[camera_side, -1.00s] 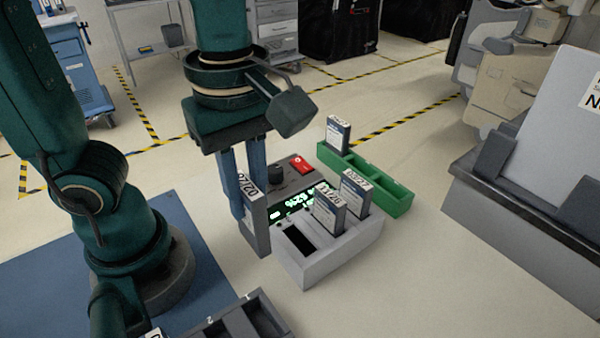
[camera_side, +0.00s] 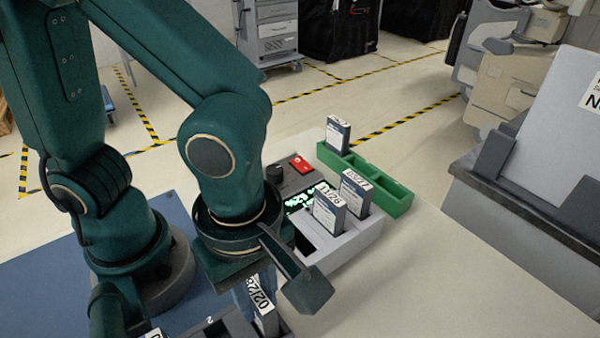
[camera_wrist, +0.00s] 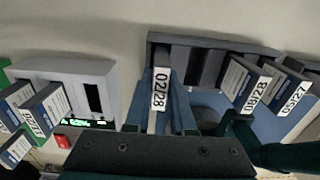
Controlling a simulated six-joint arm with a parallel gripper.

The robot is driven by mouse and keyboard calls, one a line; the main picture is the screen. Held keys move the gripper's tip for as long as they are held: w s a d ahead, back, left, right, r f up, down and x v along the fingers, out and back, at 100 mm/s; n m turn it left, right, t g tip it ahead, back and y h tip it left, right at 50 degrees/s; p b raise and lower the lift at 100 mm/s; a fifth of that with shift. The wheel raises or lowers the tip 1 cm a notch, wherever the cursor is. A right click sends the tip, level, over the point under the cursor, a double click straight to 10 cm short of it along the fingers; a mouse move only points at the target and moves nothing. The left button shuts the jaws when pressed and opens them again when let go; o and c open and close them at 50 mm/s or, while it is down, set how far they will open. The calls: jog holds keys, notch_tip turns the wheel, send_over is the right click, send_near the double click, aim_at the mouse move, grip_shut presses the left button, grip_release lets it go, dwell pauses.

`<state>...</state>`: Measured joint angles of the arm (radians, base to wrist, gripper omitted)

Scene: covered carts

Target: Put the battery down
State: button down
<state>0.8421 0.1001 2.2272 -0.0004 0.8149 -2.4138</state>
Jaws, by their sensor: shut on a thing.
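My gripper (camera_side: 250,290) is shut on a battery labelled 02/28 (camera_side: 265,308). In the wrist view the blue fingers hold this battery (camera_wrist: 161,88) between them, label facing the camera. The battery is upright at one end of the dark slotted rack (camera_side: 240,325). In the wrist view that rack (camera_wrist: 207,66) has open slots beside the held battery and two other batteries (camera_wrist: 250,88) at its right end. The battery's lower end is hidden, so I cannot tell whether it is inside a slot or above it.
The grey charger (camera_side: 350,245) with a lit display holds two batteries (camera_side: 329,215) and has one empty slot. Its red button (camera_side: 301,164) faces up. A green rack (camera_side: 392,196) behind it holds one battery (camera_side: 338,134). Table right of the charger is clear.

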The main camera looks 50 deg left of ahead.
jog(key=shift+f, duration=0.15)
jog(key=c, duration=0.8)
grip_release()
jog(key=shift+o, duration=0.2)
notch_tip(320, 180, up, 11)
jog(key=shift+f, duration=0.15)
jog(key=w+a+m+t, duration=0.2)
jog(key=a+m, duration=0.5)
jog(key=m, duration=0.2)
jog(key=w+a+f+m+t, duration=0.1)
jog(key=w+a+m+t, duration=0.2)
jog(key=a+m, duration=0.3)
jog(key=shift+w+a+f+m+t, duration=0.15)
jog(key=shift+a+f+m+t, duration=0.2)
jog(key=shift+m, duration=1.15)
